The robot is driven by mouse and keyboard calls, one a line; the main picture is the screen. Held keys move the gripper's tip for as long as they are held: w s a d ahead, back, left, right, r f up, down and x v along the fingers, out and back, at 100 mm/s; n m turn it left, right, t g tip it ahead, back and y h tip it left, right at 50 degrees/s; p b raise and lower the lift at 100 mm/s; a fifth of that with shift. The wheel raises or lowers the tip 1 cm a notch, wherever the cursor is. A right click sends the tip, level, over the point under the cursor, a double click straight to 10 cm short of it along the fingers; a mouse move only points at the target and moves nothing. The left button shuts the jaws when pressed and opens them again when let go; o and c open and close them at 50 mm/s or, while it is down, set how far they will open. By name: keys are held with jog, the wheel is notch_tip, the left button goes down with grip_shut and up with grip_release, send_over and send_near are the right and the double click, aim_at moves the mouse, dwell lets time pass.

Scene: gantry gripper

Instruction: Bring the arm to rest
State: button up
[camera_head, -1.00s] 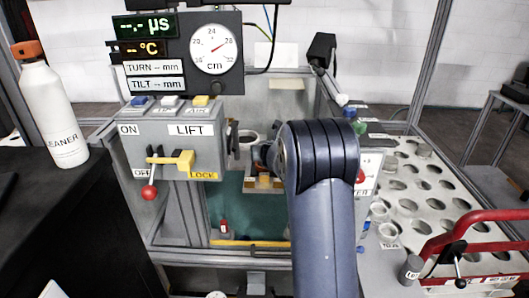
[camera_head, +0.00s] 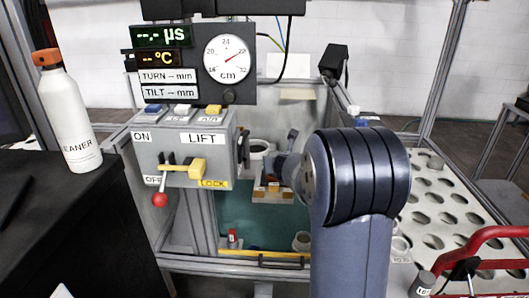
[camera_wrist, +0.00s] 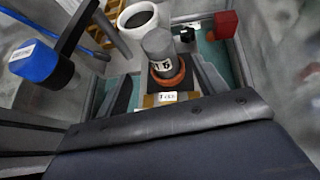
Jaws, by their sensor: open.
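My arm's dark blue-grey link rises in front in the head view, and its big elbow covers the middle right of the station. My gripper (camera_wrist: 167,85) shows in the wrist view as two dark fingers, apart. A grey cylinder (camera_wrist: 158,44) with an orange ring and a number label stands between and beyond them; I cannot tell whether a finger touches it. In the head view my gripper is mostly hidden behind the arm, over the station's green floor (camera_head: 265,225).
The grey control box (camera_head: 190,140) with its red-knobbed lever (camera_head: 160,199) and yellow lock stands left of the arm. A white cleaner bottle (camera_head: 70,120) stands on the black bench at far left. A holed rack (camera_head: 440,195) and a red-handled fixture (camera_head: 490,240) lie at right.

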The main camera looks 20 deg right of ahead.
jog(key=p+x, duration=0.1)
jog(key=x, duration=1)
jog(key=shift+w+d, duration=0.1)
jog(key=shift+w, duration=0.25)
jog(key=shift+w+f, duration=0.15)
jog(key=shift+f, duration=0.2)
jog(key=shift+r, duration=0.1)
